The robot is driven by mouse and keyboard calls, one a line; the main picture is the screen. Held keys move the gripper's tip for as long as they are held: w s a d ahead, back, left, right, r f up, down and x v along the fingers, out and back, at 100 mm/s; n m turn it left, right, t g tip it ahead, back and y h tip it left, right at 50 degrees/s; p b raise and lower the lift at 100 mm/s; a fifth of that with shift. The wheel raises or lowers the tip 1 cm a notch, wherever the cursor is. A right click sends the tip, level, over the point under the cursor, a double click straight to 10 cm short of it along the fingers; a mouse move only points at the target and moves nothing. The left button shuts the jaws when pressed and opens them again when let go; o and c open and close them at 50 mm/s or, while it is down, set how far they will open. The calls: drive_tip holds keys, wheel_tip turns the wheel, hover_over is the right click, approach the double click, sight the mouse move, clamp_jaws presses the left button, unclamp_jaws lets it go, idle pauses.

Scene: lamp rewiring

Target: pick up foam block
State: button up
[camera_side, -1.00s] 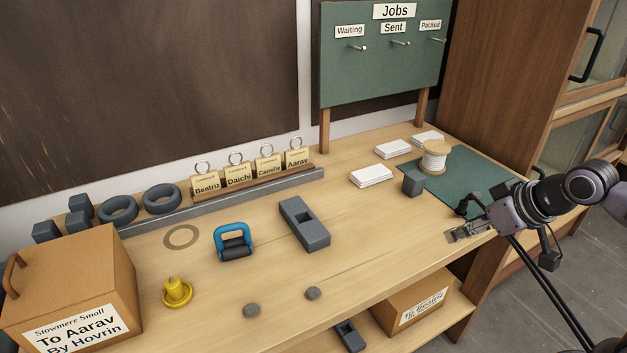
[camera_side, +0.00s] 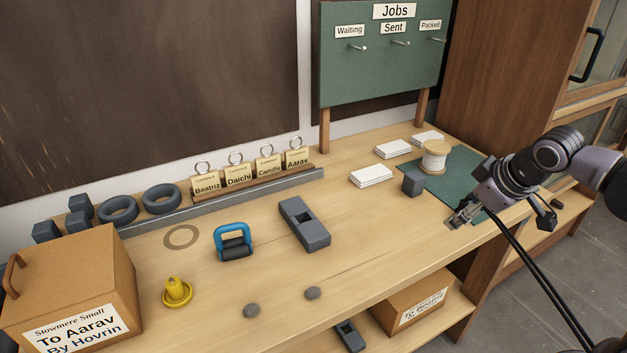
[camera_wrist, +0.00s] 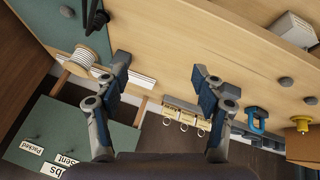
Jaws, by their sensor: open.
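A small dark grey cube, which looks like the foam block (camera_side: 412,184), stands on the bench by the left edge of the green mat (camera_side: 462,167), just in front of the thread spool (camera_side: 433,155).
White card stacks (camera_side: 371,176) lie behind the cube. A blue-handled tool (camera_side: 233,233), a yellow piece (camera_side: 176,291) and two grey discs (camera_side: 312,293) are further left. A cardboard box (camera_side: 70,280) stands at far left. The bench between the cube and the front edge is clear.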

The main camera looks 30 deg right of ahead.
drive_tip(key=w+d+r+n+g+h, duration=0.2)
drive_tip(key=w+d+n+h, duration=0.25)
drive_tip(key=w, duration=0.35)
drive_tip(key=n+g+h, duration=0.2)
drive_tip(key=n+h, duration=0.5)
drive_tip(key=n, duration=0.1)
hover_over(409, 177)
drive_tip(key=s, duration=0.3)
drive_tip(key=f, duration=0.2)
drive_tip(key=w+a+f+n+h, duration=0.1)
drive_tip(key=f, duration=0.2)
drive_tip(key=a+f+n+g+h, duration=0.1)
drive_tip(key=f+h, duration=0.1)
drive_tip(key=f, duration=0.2)
drive_tip(key=w+a+f+n+h, duration=0.1)
drive_tip(key=f, duration=0.2)
drive_tip(key=shift+w+a+f+g+h, duration=0.1)
drive_tip(key=shift+w+f+g+h, duration=0.2)
drive_tip(key=shift+w+f+h, duration=0.05)
drive_tip(key=shift+w+d, duration=0.1)
drive_tip(key=shift+d, duration=2.45)
drive_tip(key=shift+c, duration=0.3)
drive_tip(key=c, duration=0.8)
